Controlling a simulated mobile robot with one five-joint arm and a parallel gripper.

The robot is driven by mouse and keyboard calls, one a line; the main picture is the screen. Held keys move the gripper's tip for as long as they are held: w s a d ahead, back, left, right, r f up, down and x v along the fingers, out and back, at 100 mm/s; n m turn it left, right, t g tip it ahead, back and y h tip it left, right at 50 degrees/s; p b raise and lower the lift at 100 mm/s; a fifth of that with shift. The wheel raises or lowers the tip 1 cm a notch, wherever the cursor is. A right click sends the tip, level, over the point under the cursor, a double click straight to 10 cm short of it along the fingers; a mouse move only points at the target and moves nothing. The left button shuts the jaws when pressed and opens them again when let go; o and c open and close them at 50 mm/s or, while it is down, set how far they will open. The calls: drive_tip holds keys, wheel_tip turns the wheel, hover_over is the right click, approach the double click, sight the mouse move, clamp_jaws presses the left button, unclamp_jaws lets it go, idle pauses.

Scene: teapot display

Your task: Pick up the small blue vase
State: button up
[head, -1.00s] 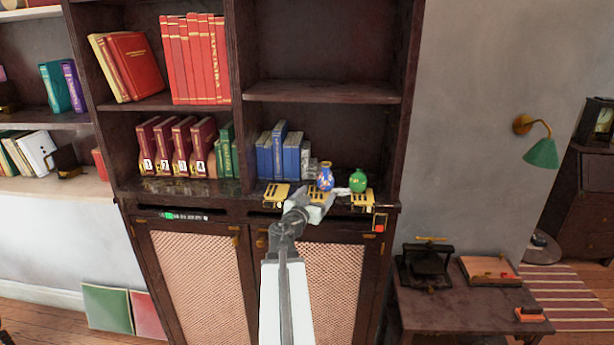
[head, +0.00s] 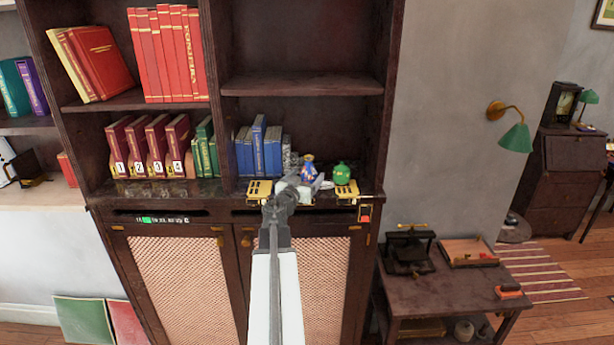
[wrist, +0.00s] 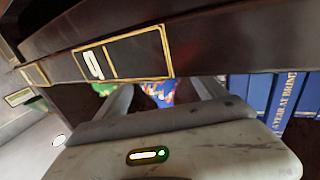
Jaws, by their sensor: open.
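The small blue vase (head: 308,171), with red and orange patterning, stands on the lower right shelf of the dark bookcase. My gripper (head: 298,187) is in front of it and hides its lower part in the head view. In the wrist view, part of the vase (wrist: 161,92) shows between the two spread fingers of my gripper (wrist: 163,90), with dark shelf wood cutting off the rest. The gripper is open and holds nothing. I cannot tell whether a finger touches the vase.
A round green vase (head: 342,174) stands just right of the blue one. Blue books (head: 262,150) stand to its left. Yellow plates (head: 259,190) line the shelf edge. A side table (head: 455,287) with a small press stands at the right.

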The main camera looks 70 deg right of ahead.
drive_tip(key=shift+d, duration=1.25)
drive_tip(key=shift+a, duration=0.15)
drive_tip(key=shift+c, duration=0.3)
drive_tip(key=c, duration=1.5)
drive_tip(key=shift+c, duration=0.2)
drive_tip(key=shift+r, duration=0.1)
wheel_tip(320, 180, up, 18)
drive_tip(key=p, duration=1.8)
